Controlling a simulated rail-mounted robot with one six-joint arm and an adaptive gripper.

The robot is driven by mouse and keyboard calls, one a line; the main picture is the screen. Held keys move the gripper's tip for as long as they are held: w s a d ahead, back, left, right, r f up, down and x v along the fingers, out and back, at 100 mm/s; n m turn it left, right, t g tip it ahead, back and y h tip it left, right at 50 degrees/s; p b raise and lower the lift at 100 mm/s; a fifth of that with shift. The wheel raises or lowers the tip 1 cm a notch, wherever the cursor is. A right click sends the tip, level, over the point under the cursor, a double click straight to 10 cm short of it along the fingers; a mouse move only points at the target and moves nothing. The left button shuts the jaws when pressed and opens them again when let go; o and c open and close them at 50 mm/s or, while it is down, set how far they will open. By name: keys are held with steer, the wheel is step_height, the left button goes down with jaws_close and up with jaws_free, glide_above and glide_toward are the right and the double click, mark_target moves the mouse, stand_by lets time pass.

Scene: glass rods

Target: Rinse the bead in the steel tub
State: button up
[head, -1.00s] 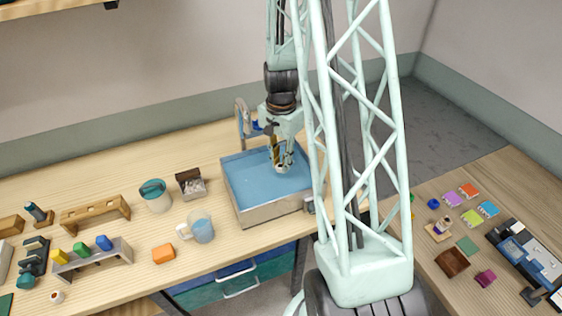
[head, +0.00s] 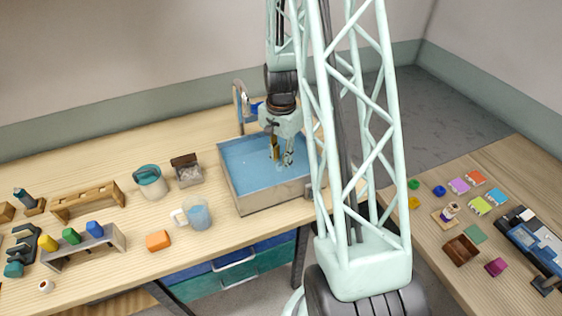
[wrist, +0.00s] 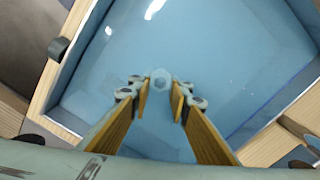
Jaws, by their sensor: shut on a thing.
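The steel tub (head: 268,198) stands on the wooden bench, filled with blue water (head: 245,170). My gripper (head: 282,160) points down inside the tub's walls, its fingertips at or under the water, in the far right half. In the wrist view, the gripper (wrist: 160,90) shows two wood-coloured fingers with grey tips, with a gap between them. A small pale, see-through bead (wrist: 160,78) shows between the tips, and the gripper is shut on it. The bead is too small to make out in the head view.
A blue-handled tap (head: 240,105) stands behind the tub's left corner. A jug of water (head: 198,213), an orange block (head: 158,241), an open box (head: 187,172) and a teal-lidded pot (head: 150,181) stand left of the tub. Another bench with small coloured pieces is at the right.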

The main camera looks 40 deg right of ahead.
steer(key=shift+f+b, duration=0.6)
steer(key=shift+f, duration=0.35)
steer(key=shift+w+a, duration=0.1)
steer(key=shift+a, duration=0.1)
steer(key=shift+w+a+b, duration=0.15)
steer(key=shift+w+a, duration=0.15)
steer(key=shift+a, duration=0.4)
steer(key=shift+w+a+b, duration=0.15)
steer(key=shift+w+a, duration=0.1)
steer(key=shift+a, duration=0.5)
steer(key=shift+w+a+b, duration=0.15)
steer(key=shift+w+a, duration=0.15)
steer(key=shift+a, duration=0.4)
steer(key=shift+d, duration=0.15)
steer(key=shift+s+d, duration=0.3)
steer(key=shift+d, duration=0.45)
steer(key=shift+s+d, duration=0.35)
steer(key=shift+d, duration=0.35)
steer(key=shift+s+d, duration=0.3)
steer(key=shift+d, duration=0.45)
steer(key=shift+a+b, duration=0.15)
steer(key=shift+b, duration=0.15)
